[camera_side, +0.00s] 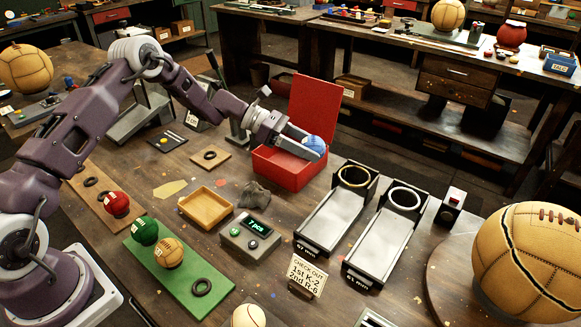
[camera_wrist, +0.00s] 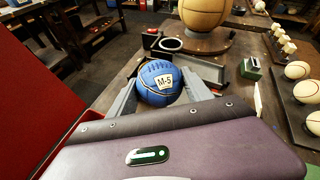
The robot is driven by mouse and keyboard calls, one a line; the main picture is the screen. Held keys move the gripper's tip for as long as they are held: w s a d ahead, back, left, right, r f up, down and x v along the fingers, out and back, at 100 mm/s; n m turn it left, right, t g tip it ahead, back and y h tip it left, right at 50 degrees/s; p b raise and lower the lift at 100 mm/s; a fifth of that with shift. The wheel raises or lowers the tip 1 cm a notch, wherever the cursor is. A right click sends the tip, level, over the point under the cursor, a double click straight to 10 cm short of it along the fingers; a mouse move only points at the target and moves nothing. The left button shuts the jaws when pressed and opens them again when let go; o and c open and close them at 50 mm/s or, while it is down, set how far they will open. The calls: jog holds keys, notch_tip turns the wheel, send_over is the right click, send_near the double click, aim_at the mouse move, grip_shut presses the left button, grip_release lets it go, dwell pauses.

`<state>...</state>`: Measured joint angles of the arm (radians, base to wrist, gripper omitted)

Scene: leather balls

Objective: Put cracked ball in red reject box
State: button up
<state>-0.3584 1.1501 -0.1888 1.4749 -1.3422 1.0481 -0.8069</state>
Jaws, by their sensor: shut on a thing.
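My gripper (camera_side: 309,151) is shut on a blue ball (camera_side: 315,144) and holds it at the open red box (camera_side: 290,170). In the wrist view the blue ball (camera_wrist: 160,83) sits between the two grey fingers and bears a white label "M-5". A thin dark line runs over it; I cannot tell if it is a crack or a seam. The red box's lid (camera_side: 316,108) stands up behind it. In the side view the ball is above the box's rim level, toward its right side.
A red ball (camera_side: 117,204), a green ball (camera_side: 145,231) and a tan ball (camera_side: 168,253) stand at the left. A wooden tray (camera_side: 206,207) and a counter box (camera_side: 252,236) lie before the red box. Two metal chutes (camera_side: 335,222) and a huge stitched ball (camera_side: 525,265) are to the right.

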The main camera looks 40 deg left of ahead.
jog(key=w+a+r+n+t+y, duration=0.35)
jog(key=w+a+n+t, duration=0.3)
jog(key=a, duration=0.45)
jog(key=shift+g+y, duration=0.25)
jog(key=shift+y, duration=0.1)
jog(key=f, duration=0.7)
jog(key=a+f, duration=0.1)
jog(key=f, duration=0.2)
jog(key=shift+w+f, duration=0.25)
jog(key=shift+w, duration=0.05)
jog(key=shift+f, duration=0.6)
jog(key=o, duration=1.6)
